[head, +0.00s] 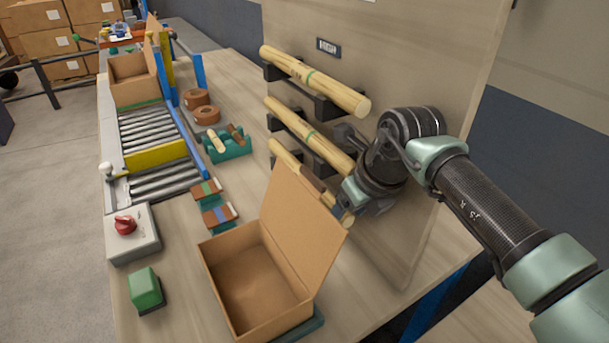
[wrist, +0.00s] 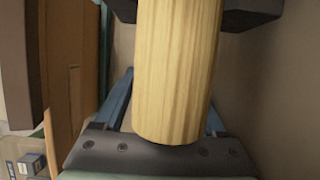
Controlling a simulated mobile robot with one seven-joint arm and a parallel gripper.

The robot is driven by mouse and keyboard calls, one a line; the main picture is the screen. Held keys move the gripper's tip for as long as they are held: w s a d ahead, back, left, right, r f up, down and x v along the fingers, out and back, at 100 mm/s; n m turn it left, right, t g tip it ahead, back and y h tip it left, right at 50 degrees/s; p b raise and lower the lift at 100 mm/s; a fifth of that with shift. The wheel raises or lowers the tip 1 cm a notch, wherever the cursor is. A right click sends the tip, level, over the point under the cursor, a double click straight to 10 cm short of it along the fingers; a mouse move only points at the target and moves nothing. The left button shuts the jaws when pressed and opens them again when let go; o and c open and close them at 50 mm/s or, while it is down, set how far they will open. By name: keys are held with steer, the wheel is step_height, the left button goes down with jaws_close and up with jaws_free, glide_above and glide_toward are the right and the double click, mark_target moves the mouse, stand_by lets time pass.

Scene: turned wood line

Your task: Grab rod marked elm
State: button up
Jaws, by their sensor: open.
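Three pale wooden rods lie on dark brackets on an upright board: a top rod (head: 325,88) with a green band, a middle rod (head: 300,125) with a green band, and a bottom rod (head: 285,160) with a dark band. I cannot read elm on any rod; the top one has a small illegible mark. My gripper (head: 350,185) is at the right end of the middle rod and hides that end. In the wrist view, my open gripper (wrist: 170,92) has a blue finger on each side of a rod end (wrist: 176,70), seemingly the middle rod. No grip on it shows.
An open cardboard box (head: 255,285) stands below, its raised flap (head: 302,225) close to the bottom rod. The upright board (head: 400,75) is right behind the rods. A roller conveyor (head: 155,150), tape rolls (head: 205,114) and a red-knobbed switch box (head: 133,235) are at left.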

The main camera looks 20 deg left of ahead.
jaws_close()
steer(key=shift+r, duration=0.15)
stand_by(0.4)
